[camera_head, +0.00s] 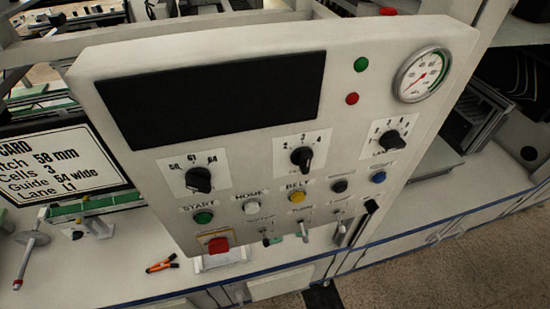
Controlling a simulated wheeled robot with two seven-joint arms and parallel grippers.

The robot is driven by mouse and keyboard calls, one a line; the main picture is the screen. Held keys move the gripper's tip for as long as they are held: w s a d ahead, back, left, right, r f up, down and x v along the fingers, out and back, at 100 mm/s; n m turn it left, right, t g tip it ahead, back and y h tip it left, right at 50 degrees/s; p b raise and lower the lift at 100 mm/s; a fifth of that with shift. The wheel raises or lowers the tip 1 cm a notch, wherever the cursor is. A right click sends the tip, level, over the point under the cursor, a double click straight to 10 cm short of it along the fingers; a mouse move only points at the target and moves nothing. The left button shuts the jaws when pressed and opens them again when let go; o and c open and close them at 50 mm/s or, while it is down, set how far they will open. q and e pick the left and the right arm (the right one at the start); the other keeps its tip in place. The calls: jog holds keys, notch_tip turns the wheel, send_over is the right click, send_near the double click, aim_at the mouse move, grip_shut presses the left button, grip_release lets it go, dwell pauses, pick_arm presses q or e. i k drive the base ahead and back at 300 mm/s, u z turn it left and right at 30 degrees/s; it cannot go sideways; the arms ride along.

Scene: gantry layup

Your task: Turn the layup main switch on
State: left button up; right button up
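A tilted white control panel (230,150) fills the middle of the head view. Its lower edge has a red switch or button (218,245) on the left and several small toggle levers (303,231) to the right. A black handle (371,206) sits at the lower right corner. The small labels there are too blurred to read, so I cannot tell which one is the main switch or its position. Neither of my grippers shows in the view.
Above are three black knobs (301,157), a green START button (204,217), a yellow BELT button (296,197), a dark screen (215,98) and a gauge (423,74). A card (60,165) stands left. Orange-handled pliers (162,263) lie on the white bench (110,275).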

aim_at(219, 246)
jog(key=u, duration=2.45)
jog(key=k, duration=1.4)
jog(key=z, duration=2)
